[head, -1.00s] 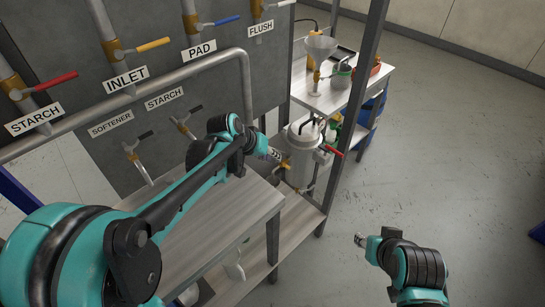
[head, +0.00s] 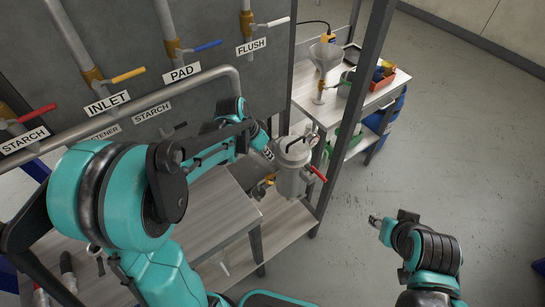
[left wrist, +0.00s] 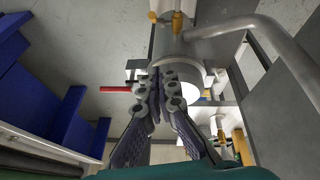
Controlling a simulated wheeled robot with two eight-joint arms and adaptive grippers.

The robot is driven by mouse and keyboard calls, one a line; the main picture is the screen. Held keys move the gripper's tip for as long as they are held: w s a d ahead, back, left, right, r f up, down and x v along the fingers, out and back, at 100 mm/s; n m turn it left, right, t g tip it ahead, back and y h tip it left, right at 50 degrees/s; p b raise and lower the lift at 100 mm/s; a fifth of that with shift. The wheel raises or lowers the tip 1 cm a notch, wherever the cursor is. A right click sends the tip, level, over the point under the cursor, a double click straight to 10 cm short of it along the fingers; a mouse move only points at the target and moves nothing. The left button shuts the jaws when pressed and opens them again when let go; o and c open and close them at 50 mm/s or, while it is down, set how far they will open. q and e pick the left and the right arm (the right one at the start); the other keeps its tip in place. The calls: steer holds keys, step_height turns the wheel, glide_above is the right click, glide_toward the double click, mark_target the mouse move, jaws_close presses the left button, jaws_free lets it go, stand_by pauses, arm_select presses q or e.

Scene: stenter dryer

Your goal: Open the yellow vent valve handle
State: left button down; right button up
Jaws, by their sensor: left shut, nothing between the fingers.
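The grey cylindrical vessel (head: 291,181) stands beyond the table's right end, with a red handle (head: 318,174) on its right side. Yellow-brass fittings (head: 264,186) show low on its left. In the left wrist view, small yellow pieces (left wrist: 178,24) sit by a grey cylinder; I cannot tell whether one is the vent handle. A long yellow handle (head: 128,75) is on the INLET pipe. My left gripper (head: 269,153) is beside the vessel's upper left; its fingers (left wrist: 158,84) are shut and empty. My right gripper (head: 374,220) is over the floor, its fingers too small to judge.
A bent grey pipe (head: 190,83) runs across the labelled panel, behind my left arm. A dark frame post (head: 356,100) stands right of the vessel. A side table (head: 325,115) holds a funnel and an orange tray. The floor at right is clear.

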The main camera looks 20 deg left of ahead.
arm_select(q)
steer(key=b, duration=0.2)
glide_above(271, 182)
steer(key=w, duration=0.4)
step_height(271, 182, down, 8)
steer(key=f, duration=0.1)
steer(key=shift+s+a+f+b, duration=0.1)
steer(key=shift+s+f+b, duration=0.1)
steer(key=shift+s, duration=0.4)
steer(key=shift+s+f+b, duration=0.1)
steer(key=shift+s+b, duration=0.1)
steer(key=shift+s, duration=0.4)
steer(key=shift+s+a+f, duration=0.15)
steer(key=shift+s+f, duration=0.15)
steer(key=shift+s, duration=0.15)
steer(key=shift+a, duration=0.1)
steer(key=shift+s+a+b, duration=0.1)
steer(key=shift+s+b, duration=0.15)
steer(key=shift+b, duration=0.25)
